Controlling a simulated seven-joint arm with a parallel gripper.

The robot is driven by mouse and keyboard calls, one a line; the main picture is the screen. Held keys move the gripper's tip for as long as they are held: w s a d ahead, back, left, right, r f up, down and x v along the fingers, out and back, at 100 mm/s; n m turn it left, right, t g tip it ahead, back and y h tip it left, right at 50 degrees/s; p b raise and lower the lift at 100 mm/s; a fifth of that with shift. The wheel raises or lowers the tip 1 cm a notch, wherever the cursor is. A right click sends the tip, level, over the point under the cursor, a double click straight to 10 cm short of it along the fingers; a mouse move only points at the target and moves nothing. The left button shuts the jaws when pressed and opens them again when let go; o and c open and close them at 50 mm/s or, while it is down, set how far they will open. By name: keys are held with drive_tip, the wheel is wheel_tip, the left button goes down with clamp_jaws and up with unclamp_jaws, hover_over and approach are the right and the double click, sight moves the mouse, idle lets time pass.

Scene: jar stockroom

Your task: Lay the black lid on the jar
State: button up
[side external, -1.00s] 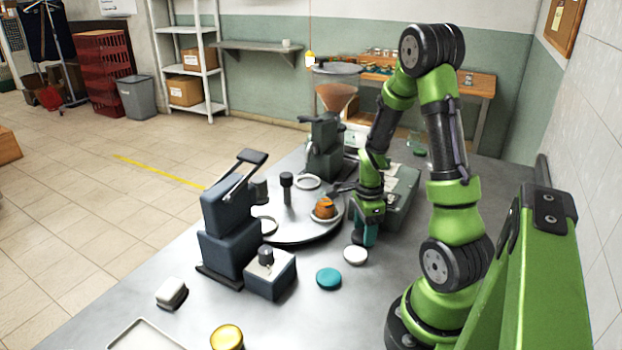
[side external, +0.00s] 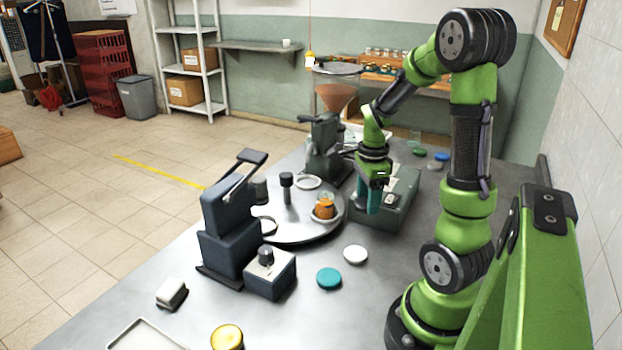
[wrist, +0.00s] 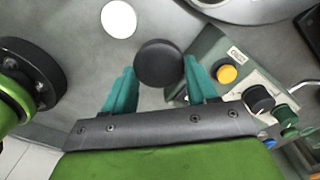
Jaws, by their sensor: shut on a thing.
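My gripper (wrist: 155,90) has its teal fingers shut on the black lid (wrist: 158,63), a round dark disc gripped at its edges in the wrist view. In the side view my gripper (side external: 369,196) is above the table, beside the grey-green control box; the lid cannot be made out there. The jar (side external: 325,208), clear glass with orange contents, stands in a holder on the round turntable (side external: 300,236), left of my gripper. Its top appears uncovered. The jar is not visible in the wrist view.
The control box (side external: 402,205) with a yellow button (wrist: 227,74) and black knob is close by my gripper. A white lid (side external: 355,255) and a teal lid (side external: 329,278) lie on the table in front. A dark press (side external: 231,220) stands left of the turntable.

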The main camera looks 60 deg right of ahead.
drive_tip(key=shift+w+a+f, duration=0.1)
drive_tip(key=shift+w+a, duration=0.05)
drive_tip(key=shift+w, duration=0.05)
drive_tip(key=w+d+r, duration=0.1)
drive_tip(key=w+r, duration=0.4)
drive_tip(key=w, duration=0.6)
hover_over(325, 206)
drive_tip(key=d, duration=0.2)
drive_tip(key=shift+w+d+f, duration=0.1)
drive_tip(key=shift+f, duration=1.15)
drive_tip(key=shift+w+d+f, duration=0.1)
drive_tip(key=shift+f, duration=1.15)
drive_tip(key=shift+f, duration=0.65)
drive_tip(key=o, duration=1.1)
drive_tip(key=shift+o, duration=0.3)
